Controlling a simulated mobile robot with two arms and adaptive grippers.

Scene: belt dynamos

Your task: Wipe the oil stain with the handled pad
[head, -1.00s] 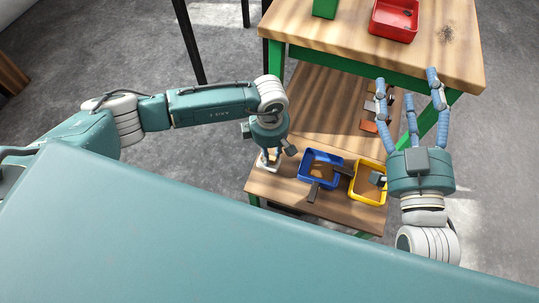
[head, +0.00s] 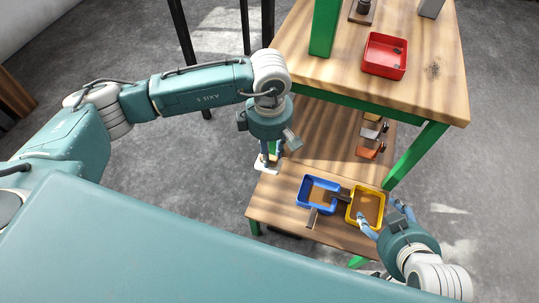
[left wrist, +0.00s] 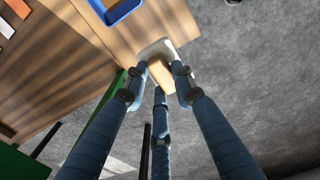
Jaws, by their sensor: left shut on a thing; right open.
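The oil stain is a dark speckled spot (head: 433,70) on the right part of the upper tabletop. The handled pad (head: 267,168) is a white plate with a light wooden handle. My left gripper (head: 270,152) is shut on its handle, with the pad under the fingers, at the left edge of the lower shelf. In the left wrist view the handle (left wrist: 161,73) sits between the fingers and the white pad (left wrist: 155,48) overlaps the shelf edge; its height above it is unclear. My right gripper (head: 383,212) is open and empty by the yellow bin, far from the stain.
On the upper tabletop (head: 410,100) a red bin (head: 385,55) stands left of the stain, with a green post (head: 325,28) further left. The lower shelf carries a blue bin (head: 319,194), a yellow bin (head: 367,207) and orange-handled tools (head: 370,150). Bare tabletop surrounds the stain.

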